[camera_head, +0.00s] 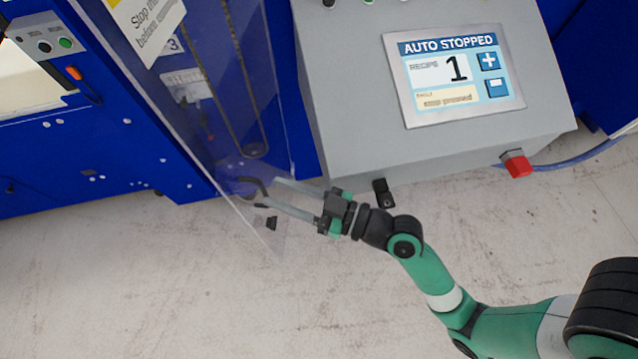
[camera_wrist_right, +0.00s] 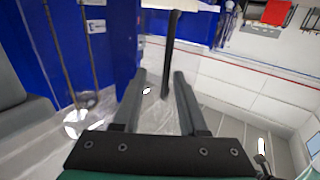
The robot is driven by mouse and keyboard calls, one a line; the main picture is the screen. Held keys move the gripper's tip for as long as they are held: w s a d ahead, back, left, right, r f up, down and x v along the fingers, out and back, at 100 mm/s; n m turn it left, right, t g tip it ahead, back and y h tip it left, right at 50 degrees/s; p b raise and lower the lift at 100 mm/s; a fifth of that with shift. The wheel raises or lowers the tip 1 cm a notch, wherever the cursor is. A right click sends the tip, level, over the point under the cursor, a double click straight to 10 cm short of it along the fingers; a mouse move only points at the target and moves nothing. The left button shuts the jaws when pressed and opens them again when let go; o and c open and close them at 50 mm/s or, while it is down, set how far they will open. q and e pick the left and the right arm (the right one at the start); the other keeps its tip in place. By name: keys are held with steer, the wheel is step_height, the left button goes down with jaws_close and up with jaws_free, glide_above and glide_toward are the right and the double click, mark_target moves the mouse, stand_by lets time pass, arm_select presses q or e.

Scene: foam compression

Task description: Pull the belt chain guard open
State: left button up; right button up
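The belt chain guard (camera_head: 225,135) is a clear panel at the left of the head view. It stands at an angle out from the blue machine, over the floor. A dark curved handle (camera_head: 252,183) shows near its lower part. In the right wrist view a black bar, apparently this handle (camera_wrist_right: 170,55), stands between and beyond the fingertips. My right gripper (camera_head: 268,192) reaches the guard's lower end from the right. Its two grey fingers are apart, one on each side of the bar in the wrist view (camera_wrist_right: 160,78). Contact cannot be told. My left gripper is not in view.
A grey control console (camera_head: 350,130) with an "AUTO STOPPED" screen (camera_head: 455,75) and a red button (camera_head: 516,164) stands just right of the guard. A blue machine (camera_head: 130,150) with a chain loop (camera_head: 235,90) lies behind the panel. The floor (camera_head: 130,290) in front is clear.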

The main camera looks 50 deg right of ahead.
steer(key=b+v, duration=0.1)
steer(key=v, duration=0.7)
